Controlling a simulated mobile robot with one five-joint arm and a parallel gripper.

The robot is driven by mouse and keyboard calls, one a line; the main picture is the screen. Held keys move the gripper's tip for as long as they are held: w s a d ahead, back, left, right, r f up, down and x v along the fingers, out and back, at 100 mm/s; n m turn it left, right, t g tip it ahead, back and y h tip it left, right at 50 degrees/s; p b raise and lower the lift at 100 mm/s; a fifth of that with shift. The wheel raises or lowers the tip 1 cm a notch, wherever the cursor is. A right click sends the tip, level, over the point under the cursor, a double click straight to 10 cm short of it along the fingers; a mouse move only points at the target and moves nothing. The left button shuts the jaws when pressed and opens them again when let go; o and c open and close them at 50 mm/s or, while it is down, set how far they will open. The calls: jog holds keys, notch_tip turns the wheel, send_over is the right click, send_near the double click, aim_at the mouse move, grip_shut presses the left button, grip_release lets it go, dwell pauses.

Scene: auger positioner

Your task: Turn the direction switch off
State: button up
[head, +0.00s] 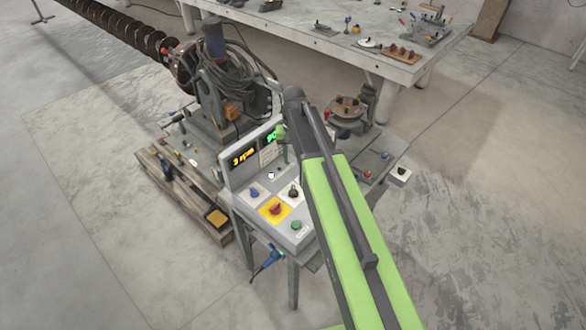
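A grey control box (262,222) stands on a small metal stand near the middle of the head view. Its sloped face carries a blue knob (254,192) at left, a black knob (293,191) at right, a red knob (276,208) on a yellow square, and a green button (296,225) at front right. I cannot read the labels, so I cannot tell which knob is the direction switch. My green gripper (282,147) hangs in front of the box's upright display panel, above and behind the black knob and apart from it. Its fingers are too small to judge.
A machine with an auger (130,32) and coiled cables stands behind the box. A wooden pallet (180,195) lies at left. A long workbench (330,45) with tools is at the back. Open floor lies left and right.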

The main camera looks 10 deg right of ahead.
aim_at(293, 189)
notch_tip(293, 189, down, 18)
jog(key=b, duration=1.7)
jog(key=shift+r+b, duration=0.2)
jog(key=shift+b, duration=0.2)
jog(key=shift+r, duration=0.1)
grip_shut()
